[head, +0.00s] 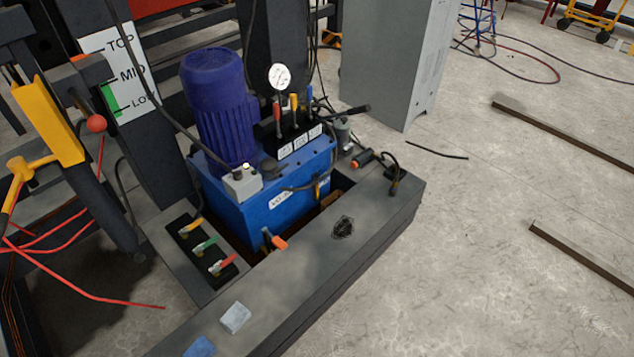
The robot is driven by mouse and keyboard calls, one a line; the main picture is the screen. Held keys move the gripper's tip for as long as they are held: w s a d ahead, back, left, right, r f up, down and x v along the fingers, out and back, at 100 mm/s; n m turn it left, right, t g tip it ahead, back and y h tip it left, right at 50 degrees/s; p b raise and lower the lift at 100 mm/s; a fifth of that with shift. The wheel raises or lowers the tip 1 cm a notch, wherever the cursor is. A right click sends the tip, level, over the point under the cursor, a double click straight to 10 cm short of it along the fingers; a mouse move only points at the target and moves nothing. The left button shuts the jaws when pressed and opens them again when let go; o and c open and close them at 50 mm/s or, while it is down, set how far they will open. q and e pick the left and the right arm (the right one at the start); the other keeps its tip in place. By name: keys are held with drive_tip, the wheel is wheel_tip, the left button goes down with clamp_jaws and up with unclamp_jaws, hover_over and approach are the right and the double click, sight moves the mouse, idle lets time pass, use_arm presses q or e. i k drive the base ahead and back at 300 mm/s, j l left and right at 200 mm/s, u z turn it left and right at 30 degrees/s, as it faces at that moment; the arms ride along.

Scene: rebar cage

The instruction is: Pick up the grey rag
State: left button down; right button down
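A light grey folded rag (235,318) lies flat on the dark top of the base frame (300,275), near the bottom of the head view. A blue folded piece (200,347), likely cloth, lies just in front of it to the left, apart from it and partly cut off by the picture's bottom edge. Neither of my grippers is in view, and nothing touches the grey rag.
A blue hydraulic unit (285,205) with a motor (220,105) and gauge (279,77) stands behind. Coloured levers (205,243) sit left of the rag. Open floor (480,250) lies to the right.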

sight(236, 315)
drive_tip(key=u, duration=0.9)
drive_tip(key=k+j, duration=0.3)
